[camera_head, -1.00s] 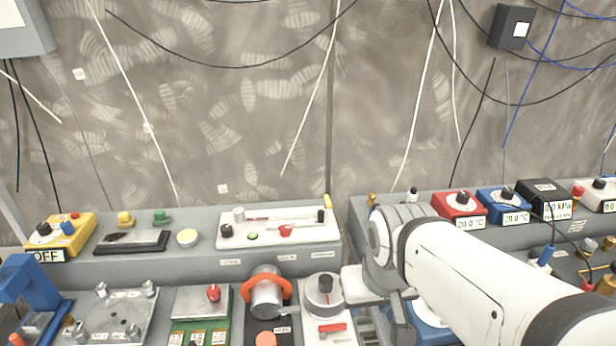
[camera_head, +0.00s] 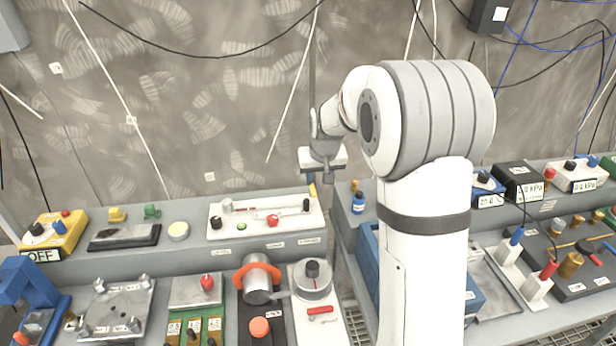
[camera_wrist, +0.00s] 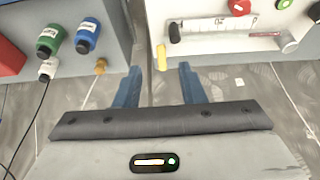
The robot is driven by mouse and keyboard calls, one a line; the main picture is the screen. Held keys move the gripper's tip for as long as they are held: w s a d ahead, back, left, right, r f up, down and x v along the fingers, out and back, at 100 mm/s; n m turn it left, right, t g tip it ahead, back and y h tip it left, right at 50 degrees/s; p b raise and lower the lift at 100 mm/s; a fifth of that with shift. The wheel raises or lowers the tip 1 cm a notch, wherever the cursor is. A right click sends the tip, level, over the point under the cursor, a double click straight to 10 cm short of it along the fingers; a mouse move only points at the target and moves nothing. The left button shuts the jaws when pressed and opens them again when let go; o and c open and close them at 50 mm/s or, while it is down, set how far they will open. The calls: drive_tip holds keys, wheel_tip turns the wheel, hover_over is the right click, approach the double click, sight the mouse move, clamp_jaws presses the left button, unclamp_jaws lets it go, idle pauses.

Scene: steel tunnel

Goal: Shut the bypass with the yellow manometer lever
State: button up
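The yellow lever (camera_head: 312,189) stands at the right end of the grey shelf, by the corner of the white manometer panel (camera_head: 300,215). In the wrist view the yellow lever (camera_wrist: 161,57) shows just beyond my fingertips, in line with the gap between them. My gripper (camera_head: 328,178) is above the right end of the shelf, close to the lever. In the wrist view my gripper (camera_wrist: 159,69) is open, with two blue fingers apart and nothing between them. I cannot tell how far the lever is from the fingertips in depth.
A blue bottle (camera_head: 358,203) and a brass fitting (camera_head: 355,186) stand right of the gap between the shelves. A red knob (camera_head: 272,220) sits on the white panel. The yellow OFF box (camera_head: 55,235) is at far left. The wall behind is close.

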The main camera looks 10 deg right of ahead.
sight(313, 192)
drive_tip(key=x, duration=0.3)
drive_tip(key=w+p+x, duration=0.1)
drive_tip(key=x, duration=0.2)
drive_tip(key=w+r+p+x, duration=0.1)
drive_tip(key=x, duration=0.3)
drive_tip(key=shift+w+f, duration=0.15)
drive_tip(key=shift+c, duration=0.3)
clamp_jaws()
